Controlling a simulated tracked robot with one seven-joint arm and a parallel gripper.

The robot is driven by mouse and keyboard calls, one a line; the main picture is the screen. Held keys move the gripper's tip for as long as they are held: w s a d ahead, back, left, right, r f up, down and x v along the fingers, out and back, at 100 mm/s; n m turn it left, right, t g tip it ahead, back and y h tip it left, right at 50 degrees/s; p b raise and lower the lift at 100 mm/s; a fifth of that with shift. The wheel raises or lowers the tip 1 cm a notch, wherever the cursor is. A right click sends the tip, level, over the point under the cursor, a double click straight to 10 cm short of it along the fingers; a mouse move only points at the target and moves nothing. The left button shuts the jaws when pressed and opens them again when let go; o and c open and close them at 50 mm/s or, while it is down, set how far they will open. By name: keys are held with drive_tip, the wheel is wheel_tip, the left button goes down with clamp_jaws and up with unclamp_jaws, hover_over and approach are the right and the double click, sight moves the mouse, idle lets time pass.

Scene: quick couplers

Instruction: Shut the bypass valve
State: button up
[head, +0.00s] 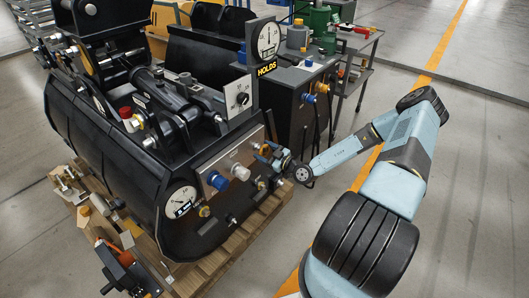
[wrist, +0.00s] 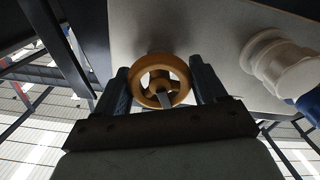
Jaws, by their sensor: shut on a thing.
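A small orange-yellow handwheel (wrist: 161,80), which looks like the bypass valve, stands out from a pale panel in the wrist view. It has an open rim with spokes and a hub. My gripper (wrist: 163,85) has one dark finger on each side of the wheel and is shut on it. In the head view my gripper (head: 268,153) reaches the front panel from the right. There the wheel is mostly hidden by the fingers. I cannot tell how far the valve is turned.
A white fitting (wrist: 278,60) sticks out of the panel to the right of the wheel. In the head view the panel also carries a blue coupler (head: 217,181) and a white one (head: 240,172). A gauge (head: 181,203) sits lower left. The floor to the right is open.

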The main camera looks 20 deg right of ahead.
drive_tip(key=m, duration=0.6)
idle(0.6)
drive_tip(key=o, duration=1)
drive_tip(key=v, duration=1.3)
drive_tip(key=shift+s+d, duration=0.25)
drive_tip(key=shift+s, duration=0.05)
